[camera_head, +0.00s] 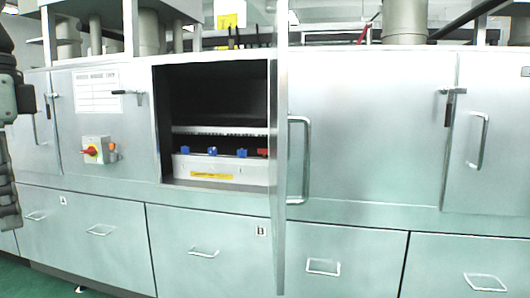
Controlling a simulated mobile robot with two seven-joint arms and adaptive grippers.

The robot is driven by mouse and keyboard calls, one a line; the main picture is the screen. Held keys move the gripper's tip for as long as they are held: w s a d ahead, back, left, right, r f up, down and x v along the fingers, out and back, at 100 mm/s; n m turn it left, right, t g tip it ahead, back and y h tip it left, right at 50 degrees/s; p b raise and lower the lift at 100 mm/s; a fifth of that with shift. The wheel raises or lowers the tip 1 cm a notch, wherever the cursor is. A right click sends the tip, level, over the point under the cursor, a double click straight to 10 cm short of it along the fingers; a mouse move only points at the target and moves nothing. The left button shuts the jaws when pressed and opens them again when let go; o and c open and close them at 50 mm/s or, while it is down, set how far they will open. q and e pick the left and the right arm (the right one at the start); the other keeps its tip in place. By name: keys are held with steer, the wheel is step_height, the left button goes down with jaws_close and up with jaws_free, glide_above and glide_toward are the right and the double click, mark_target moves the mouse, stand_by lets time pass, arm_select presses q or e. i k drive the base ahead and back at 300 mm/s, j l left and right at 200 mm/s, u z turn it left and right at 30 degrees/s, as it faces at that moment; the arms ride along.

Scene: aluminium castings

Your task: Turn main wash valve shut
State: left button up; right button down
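An open compartment (212,100) in the metal cabinet holds a row of small valve handles. Blue handles (212,151) sit along a pale panel, and a red handle (263,152) is at its right end, partly cut off by the open door. A yellow label (212,175) is below them. I cannot tell from labels which is the main wash valve. My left gripper (9,205) hangs at the left picture edge, partly cut off, well apart from the handles. Its opening cannot be made out. My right gripper is not in view.
The compartment's door (279,150) stands open, nearly edge-on, beside the opening's right side. Drawers with bar handles (204,253) run below. Closed doors (370,120) are at right.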

mark_target(260, 151)
steer(key=i+j+z, duration=0.9)
steer(key=j, duration=0.25)
steer(key=i+j+z, duration=0.2)
steer(key=j, duration=0.2)
steer(key=i+j+z, duration=0.1)
steer(key=j+z, duration=0.15)
steer(key=i+j+z, duration=0.25)
steer(key=j, duration=0.15)
steer(key=j+z, duration=0.25)
steer(key=j, duration=0.15)
steer(key=i+j+z, duration=0.2)
steer(key=j, duration=0.25)
steer(key=k, duration=0.05)
